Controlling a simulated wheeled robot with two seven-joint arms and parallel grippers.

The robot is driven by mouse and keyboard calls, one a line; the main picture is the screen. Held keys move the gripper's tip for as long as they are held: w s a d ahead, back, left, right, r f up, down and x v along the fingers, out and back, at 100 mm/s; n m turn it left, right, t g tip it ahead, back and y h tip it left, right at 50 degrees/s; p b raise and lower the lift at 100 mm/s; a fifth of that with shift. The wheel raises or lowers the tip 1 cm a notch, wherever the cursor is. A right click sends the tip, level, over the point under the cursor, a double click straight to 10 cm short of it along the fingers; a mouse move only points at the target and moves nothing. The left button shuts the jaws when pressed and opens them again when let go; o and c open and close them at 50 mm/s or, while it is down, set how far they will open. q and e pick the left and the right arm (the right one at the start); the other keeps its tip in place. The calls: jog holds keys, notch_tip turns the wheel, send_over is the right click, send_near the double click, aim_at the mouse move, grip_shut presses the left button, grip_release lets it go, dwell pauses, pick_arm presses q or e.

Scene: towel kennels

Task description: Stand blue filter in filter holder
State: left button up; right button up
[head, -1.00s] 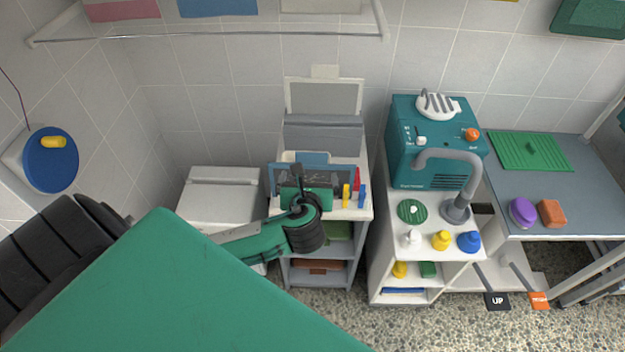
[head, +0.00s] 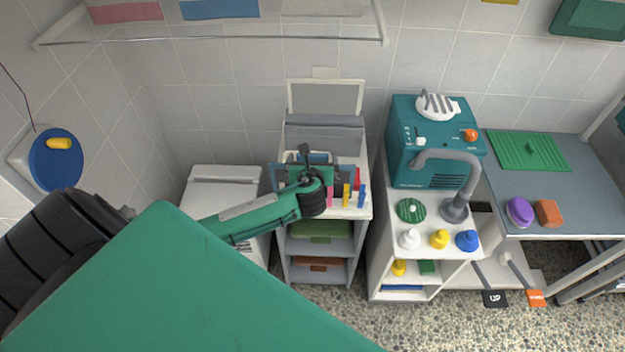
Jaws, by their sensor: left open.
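My left arm reaches in from the left, and its gripper (head: 304,163) is over the top of the narrow white cabinet (head: 363,208). It is open, and nothing shows held in it. A blue flat piece that may be the blue filter (head: 321,157) lies just behind the gripper and is mostly covered by it. A dark panel with a blue edge (head: 274,177) stands at the cabinet's left side, partly hidden by the arm. I cannot tell which part is the filter holder. My right gripper is not in view.
Upright pink (head: 330,196), yellow (head: 346,195) and blue (head: 361,196) pieces stand close right of the gripper, with a red piece (head: 357,178) behind. A grey machine with a raised lid (head: 325,97) stands at the back. A white cart with a teal dryer (head: 405,160) is further right.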

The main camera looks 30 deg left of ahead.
pick_arm(q)
jog(key=shift+c, duration=0.4)
jog(key=c, duration=1.3)
jog(key=shift+o, duration=0.2)
jog(key=shift+r, duration=0.1)
